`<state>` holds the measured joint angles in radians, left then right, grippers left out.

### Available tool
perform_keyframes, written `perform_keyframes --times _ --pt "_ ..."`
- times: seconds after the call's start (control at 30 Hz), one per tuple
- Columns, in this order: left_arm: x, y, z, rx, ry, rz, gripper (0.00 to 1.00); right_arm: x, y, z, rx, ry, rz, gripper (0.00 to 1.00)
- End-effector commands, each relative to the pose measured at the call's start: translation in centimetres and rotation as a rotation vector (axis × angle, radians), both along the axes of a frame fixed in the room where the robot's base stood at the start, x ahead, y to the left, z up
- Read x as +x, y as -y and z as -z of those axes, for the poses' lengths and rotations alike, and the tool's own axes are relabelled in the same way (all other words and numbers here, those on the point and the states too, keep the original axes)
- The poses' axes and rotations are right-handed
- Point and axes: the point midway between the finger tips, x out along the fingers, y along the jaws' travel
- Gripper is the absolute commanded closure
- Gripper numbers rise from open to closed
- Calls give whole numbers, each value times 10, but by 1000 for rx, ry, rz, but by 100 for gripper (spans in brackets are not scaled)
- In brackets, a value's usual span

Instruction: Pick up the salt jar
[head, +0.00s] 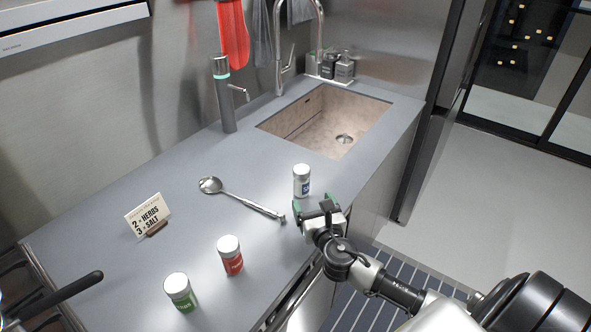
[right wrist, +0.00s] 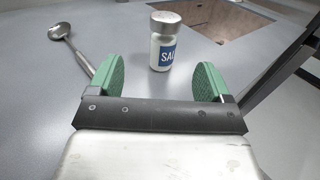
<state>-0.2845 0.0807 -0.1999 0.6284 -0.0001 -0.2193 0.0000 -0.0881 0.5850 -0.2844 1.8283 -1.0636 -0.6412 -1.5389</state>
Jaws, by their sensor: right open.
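My right gripper (head: 316,206) is just short of the jar. Its green-padded fingers (right wrist: 160,82) are spread open, with the jar beyond and between them, not held. My left gripper is not in view.
A ladle (head: 240,197) lies left of the jar, its handle end close to my right gripper. A red-labelled jar (head: 231,257), a green-labelled jar (head: 181,293) and a small sign (head: 147,214) stand further left. The sink (head: 330,120) lies behind.

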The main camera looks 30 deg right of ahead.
Motion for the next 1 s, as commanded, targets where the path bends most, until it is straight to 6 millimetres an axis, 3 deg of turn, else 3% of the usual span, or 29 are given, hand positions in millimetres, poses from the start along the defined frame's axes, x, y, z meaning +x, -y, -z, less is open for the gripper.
perform_keyframes --times 0.17,0.33,0.5,1.0 --pt "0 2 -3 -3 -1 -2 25 17 5 -3 -6 4 0 20" --pt "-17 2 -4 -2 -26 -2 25 43 12 -2 -6 4 0 20" --pt "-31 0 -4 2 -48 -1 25 55 15 -1 -6 2 -1 20" --pt "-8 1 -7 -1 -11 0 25 102 36 6 -4 2 -1 20"
